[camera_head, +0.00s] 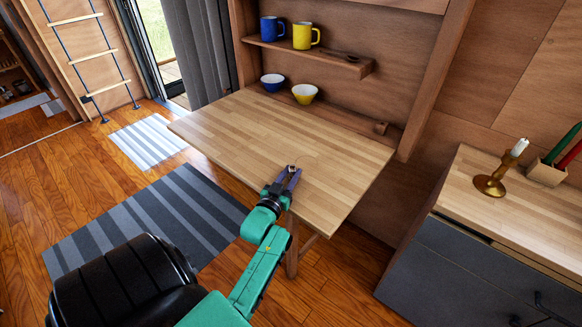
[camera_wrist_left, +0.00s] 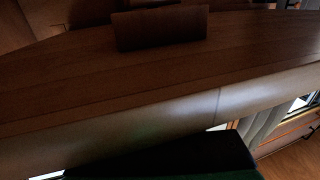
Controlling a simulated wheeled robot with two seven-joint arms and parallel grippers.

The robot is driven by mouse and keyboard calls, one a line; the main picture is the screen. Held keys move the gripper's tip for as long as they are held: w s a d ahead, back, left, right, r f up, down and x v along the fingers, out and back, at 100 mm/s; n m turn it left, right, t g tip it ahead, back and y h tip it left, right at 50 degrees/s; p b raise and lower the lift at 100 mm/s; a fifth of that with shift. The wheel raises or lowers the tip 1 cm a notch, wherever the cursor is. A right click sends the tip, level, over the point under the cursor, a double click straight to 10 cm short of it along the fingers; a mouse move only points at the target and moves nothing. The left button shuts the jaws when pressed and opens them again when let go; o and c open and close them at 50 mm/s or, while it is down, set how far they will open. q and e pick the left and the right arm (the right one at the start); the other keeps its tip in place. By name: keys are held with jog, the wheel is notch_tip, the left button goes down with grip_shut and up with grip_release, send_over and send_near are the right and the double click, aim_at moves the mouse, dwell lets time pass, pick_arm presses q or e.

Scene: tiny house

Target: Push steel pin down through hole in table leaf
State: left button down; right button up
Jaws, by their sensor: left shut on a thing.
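The table leaf (camera_head: 250,135) is a pale striped wooden board standing out level from the wall frame. My left gripper (camera_head: 291,172) is at the leaf's front edge, right of the middle, with its fingertips over the wood. It is shut on the steel pin (camera_head: 292,167), of which only a small bit shows at the fingertips. The hole is not visible; the gripper covers that part of the leaf. The left wrist view is dark and shows a wooden surface (camera_wrist_left: 90,85) and a brown block (camera_wrist_left: 160,28), but no clear pin. My right gripper is not in view.
A blue bowl (camera_head: 272,82) and a yellow bowl (camera_head: 304,93) stand behind the leaf. Blue and yellow mugs (camera_head: 305,36) stand on a shelf. A wooden leg (camera_head: 292,250) is below the leaf. A cabinet with a candlestick (camera_head: 490,184) stands right. Most of the leaf is clear.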

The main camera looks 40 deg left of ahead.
pick_arm(q)
jog(key=shift+f, duration=0.15)
jog(key=c, duration=0.5)
grip_release()
jog(key=shift+c, duration=0.2)
jog(key=shift+s+d+p, duration=0.2)
jog(key=shift+s+p, duration=0.25)
jog(key=shift+s, duration=0.1)
jog(key=p+v, duration=0.5)
jog(key=v, duration=0.8)
jog(key=shift+s+p, duration=0.25)
jog(key=shift+p, duration=0.15)
jog(key=shift+f, duration=0.1)
